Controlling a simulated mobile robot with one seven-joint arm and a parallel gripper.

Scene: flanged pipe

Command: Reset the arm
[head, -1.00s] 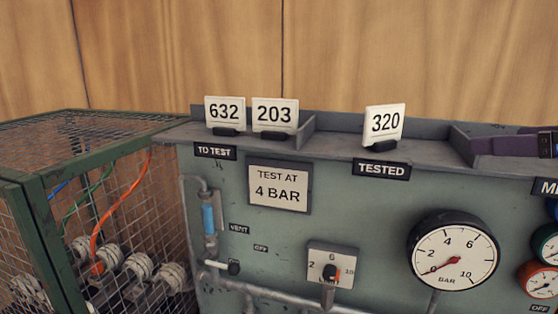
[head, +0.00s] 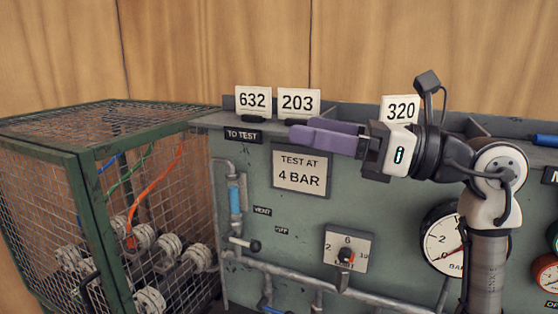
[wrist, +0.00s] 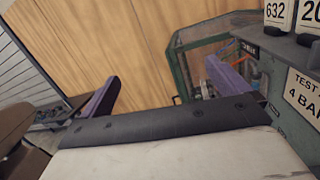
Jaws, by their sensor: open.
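My gripper (head: 298,133) has two purple fingers and reaches in from the right in the head view, pointing left in front of the grey test panel (head: 300,222). The fingers overlap there, but the wrist view shows them wide apart with nothing between them (wrist: 165,85). The gripper's body covers the lower part of the number card 320 (head: 400,108) and the label below it. The cards 632 (head: 253,102) and 203 (head: 298,103) stand upright on the shelf, left of the gripper body.
A green wire mesh cage (head: 90,155) with cables and white fittings stands at the left. The panel carries a pressure gauge (head: 441,238), partly behind my arm, a selector knob (head: 346,254), a black-ended lever (head: 254,246) and pipes. A wooden wall is behind.

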